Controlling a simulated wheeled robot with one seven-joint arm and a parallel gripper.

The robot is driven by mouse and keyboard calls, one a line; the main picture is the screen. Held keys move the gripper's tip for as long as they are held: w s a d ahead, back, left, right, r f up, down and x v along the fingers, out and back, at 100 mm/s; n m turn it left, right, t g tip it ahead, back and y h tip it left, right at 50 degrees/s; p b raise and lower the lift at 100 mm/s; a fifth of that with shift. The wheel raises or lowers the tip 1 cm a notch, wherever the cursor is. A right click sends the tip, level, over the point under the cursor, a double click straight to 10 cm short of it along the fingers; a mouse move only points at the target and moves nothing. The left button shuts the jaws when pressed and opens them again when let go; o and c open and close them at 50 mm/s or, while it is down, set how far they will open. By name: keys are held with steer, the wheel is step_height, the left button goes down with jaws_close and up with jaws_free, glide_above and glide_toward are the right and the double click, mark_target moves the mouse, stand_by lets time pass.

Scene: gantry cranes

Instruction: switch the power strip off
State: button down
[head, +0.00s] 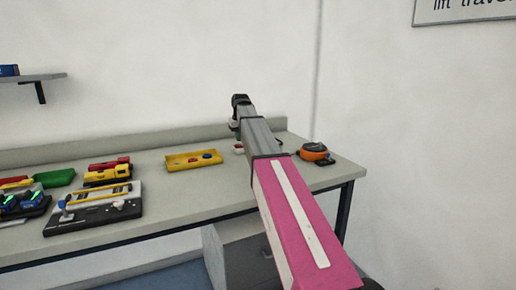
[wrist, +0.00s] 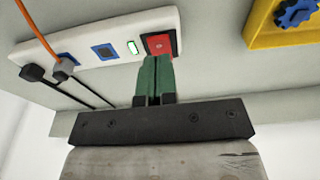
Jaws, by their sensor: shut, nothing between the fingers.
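The white power strip (wrist: 84,58) lies across the upper left of the wrist view. Its red rocker switch (wrist: 160,44) is at its right end, with a lit green indicator light (wrist: 132,47) beside it. Blue sockets sit further left, one with a grey plug (wrist: 63,68). My gripper (wrist: 155,60) is shut and empty, its green fingertips overlapping the lower edge of the red switch. I cannot tell whether they touch it. In the head view my arm hides the gripper and most of the strip; a small white and red end (head: 239,149) shows beside the arm.
A yellow tray (head: 180,167) holding small parts is left of the strip. An orange and black round item (head: 315,152) sits right of my arm. A dark panel (head: 92,218) and coloured bins are at left.

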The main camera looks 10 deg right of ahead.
steer(key=shift+f, duration=1.2)
stand_by(1.0)
steer(key=shift+r, duration=3.5)
